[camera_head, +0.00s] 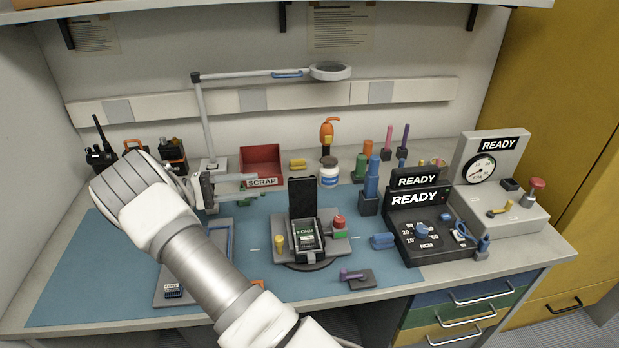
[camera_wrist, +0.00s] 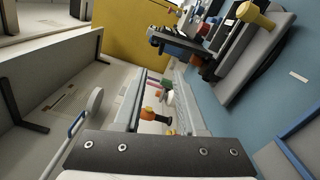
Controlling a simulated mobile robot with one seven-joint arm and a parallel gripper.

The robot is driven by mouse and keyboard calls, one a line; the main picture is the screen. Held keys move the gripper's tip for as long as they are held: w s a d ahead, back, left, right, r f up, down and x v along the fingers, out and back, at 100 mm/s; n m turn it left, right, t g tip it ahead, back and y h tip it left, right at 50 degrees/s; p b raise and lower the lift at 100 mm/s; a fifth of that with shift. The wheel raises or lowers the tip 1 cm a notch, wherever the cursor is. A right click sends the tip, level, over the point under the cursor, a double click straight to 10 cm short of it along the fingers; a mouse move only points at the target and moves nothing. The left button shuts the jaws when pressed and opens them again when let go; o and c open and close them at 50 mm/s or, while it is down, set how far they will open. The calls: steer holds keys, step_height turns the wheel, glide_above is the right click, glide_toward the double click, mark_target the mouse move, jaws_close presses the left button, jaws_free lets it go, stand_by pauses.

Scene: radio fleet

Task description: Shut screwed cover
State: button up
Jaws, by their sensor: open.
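A device (camera_head: 307,236) with a labelled face lies in a grey fixture (camera_head: 268,244) on the blue mat. Its black cover (camera_head: 302,197) stands upright at the far side of the device, so it is open. A yellow knob (camera_head: 278,243) is at the fixture's left and a red-topped green part (camera_head: 339,224) at its right. The wrist view shows the fixture tilted at upper right, with the yellow knob (camera_wrist: 255,14). My gripper (camera_head: 212,189) is in the air left of the fixture, apart from the cover. It is open, with nothing seen between its fingers (camera_wrist: 163,105).
A magnifier lamp (camera_head: 329,71) arches behind. A red scrap bin (camera_head: 260,163) and a white bottle (camera_head: 329,174) stand behind the fixture. A black torque unit (camera_head: 427,235) stands right, a purple-handled tool (camera_head: 353,275) in front. The mat (camera_head: 95,265) is clear at left.

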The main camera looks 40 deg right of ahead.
mark_target(313, 178)
steer(key=x, duration=1.5)
steer(key=shift+s+d, duration=0.3)
jaws_close()
stand_by(0.6)
